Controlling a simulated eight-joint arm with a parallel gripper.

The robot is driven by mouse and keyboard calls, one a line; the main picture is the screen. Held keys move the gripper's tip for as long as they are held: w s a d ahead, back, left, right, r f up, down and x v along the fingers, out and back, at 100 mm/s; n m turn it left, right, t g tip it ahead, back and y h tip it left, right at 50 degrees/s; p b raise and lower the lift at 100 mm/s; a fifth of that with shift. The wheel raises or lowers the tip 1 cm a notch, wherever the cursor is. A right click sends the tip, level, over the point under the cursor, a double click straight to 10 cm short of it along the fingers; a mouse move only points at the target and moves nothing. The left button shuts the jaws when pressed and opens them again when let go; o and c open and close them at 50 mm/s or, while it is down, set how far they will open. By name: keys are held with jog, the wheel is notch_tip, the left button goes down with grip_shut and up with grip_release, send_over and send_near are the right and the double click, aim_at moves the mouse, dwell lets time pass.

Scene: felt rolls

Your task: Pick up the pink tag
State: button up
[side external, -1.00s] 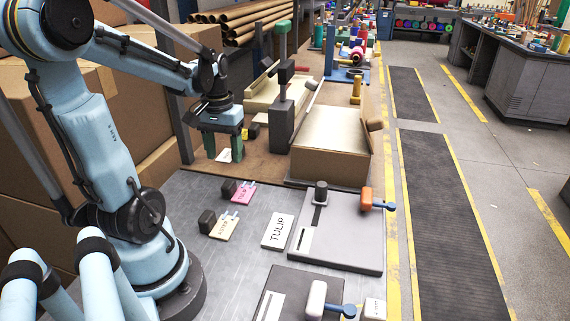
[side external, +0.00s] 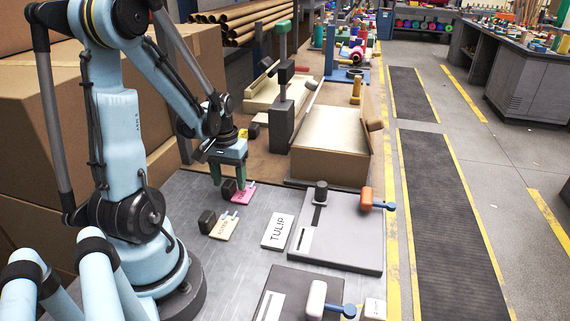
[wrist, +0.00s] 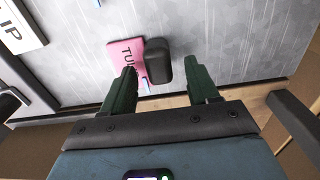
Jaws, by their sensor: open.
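The pink tag (side external: 244,194) lies on the grey metal bench top, with a small black block (side external: 228,189) at its left end. In the wrist view the pink tag (wrist: 122,53) shows dark letters starting "TU", and part of it is hidden behind my left finger. My gripper (side external: 228,175) is open and empty, with its green fingers pointing down close to the tag and block. In the wrist view my gripper (wrist: 162,76) has the black block (wrist: 157,62) showing between its fingertips. The height left above the bench is hard to tell.
A cream tag (side external: 223,228) with its own black block (side external: 207,222) lies nearer the camera. A white TULIP card (side external: 278,232) lies to the right, beside a grey board (side external: 342,238) with an orange-handled tool (side external: 367,199). A cardboard-coloured box (side external: 330,155) stands behind.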

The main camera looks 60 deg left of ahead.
aim_at(232, 183)
jog(key=shift+f, duration=0.25)
grip_shut()
jog(key=shift+r, duration=0.15)
dwell(0.4)
jog(key=shift+r, duration=0.5)
jog(key=r, duration=0.1)
jog(key=d+r, duration=0.1)
jog(key=r, duration=0.1)
jog(key=shift+w+r, duration=0.1)
jog(key=shift+r, duration=0.1)
jog(key=w+d+r, duration=0.2)
jog(key=d+r, duration=0.4)
jog(key=d, duration=0.4)
jog(key=shift+w+d+r, duration=0.15)
jog(key=shift+w+d, duration=0.05)
